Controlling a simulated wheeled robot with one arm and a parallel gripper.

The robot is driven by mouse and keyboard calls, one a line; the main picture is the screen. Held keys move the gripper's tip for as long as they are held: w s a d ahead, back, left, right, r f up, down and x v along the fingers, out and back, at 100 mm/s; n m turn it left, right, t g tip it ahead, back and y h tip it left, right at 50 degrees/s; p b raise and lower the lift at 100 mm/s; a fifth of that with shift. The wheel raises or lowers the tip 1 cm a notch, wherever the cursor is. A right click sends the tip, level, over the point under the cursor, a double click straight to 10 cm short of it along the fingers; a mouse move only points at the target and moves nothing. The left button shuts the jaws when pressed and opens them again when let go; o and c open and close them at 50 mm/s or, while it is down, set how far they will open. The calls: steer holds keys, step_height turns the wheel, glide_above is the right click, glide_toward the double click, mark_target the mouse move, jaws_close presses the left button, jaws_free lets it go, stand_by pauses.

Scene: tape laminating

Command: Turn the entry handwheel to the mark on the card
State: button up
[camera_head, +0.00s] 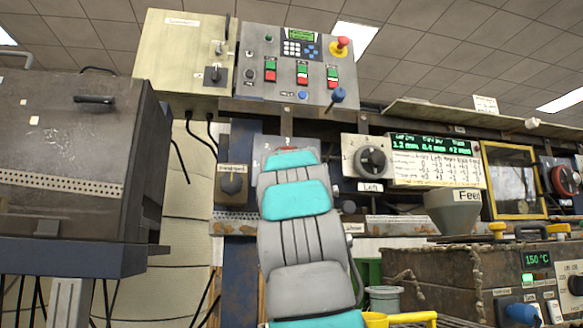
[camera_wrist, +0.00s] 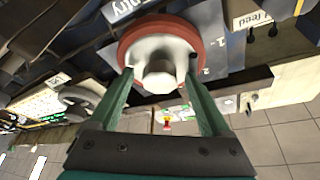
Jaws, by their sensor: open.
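In the wrist view, the entry handwheel (camera_wrist: 127,47) has a red rim and a pale hub, on a grey plate with number marks and a partly cut-off label. My gripper (camera_wrist: 160,76) is open, its two green fingers on either side of the hub; I cannot tell whether they touch it. In the head view, my arm hides the wheel and gripper; only an edge of a numbered plate (camera_head: 264,149) shows behind it. The white card (camera_head: 437,172) with handwritten rows hangs below a green display; its writing is too small to read surely.
In the head view, a grey handwheel (camera_head: 372,161) labelled Left is right of my arm. A red-rimmed wheel (camera_head: 564,180) is at the far right. A funnel (camera_head: 453,212) and a heater box (camera_head: 450,278) stand lower right. A dark cabinet (camera_head: 70,150) stands left.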

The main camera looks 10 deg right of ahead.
steer(key=shift+s, duration=0.15)
steer(key=b+v, duration=0.2)
steer(key=v, duration=0.5)
steer(key=shift+s, duration=0.2)
steer(key=shift+s+f, duration=0.1)
steer(key=shift+f, duration=0.05)
stand_by(0.5)
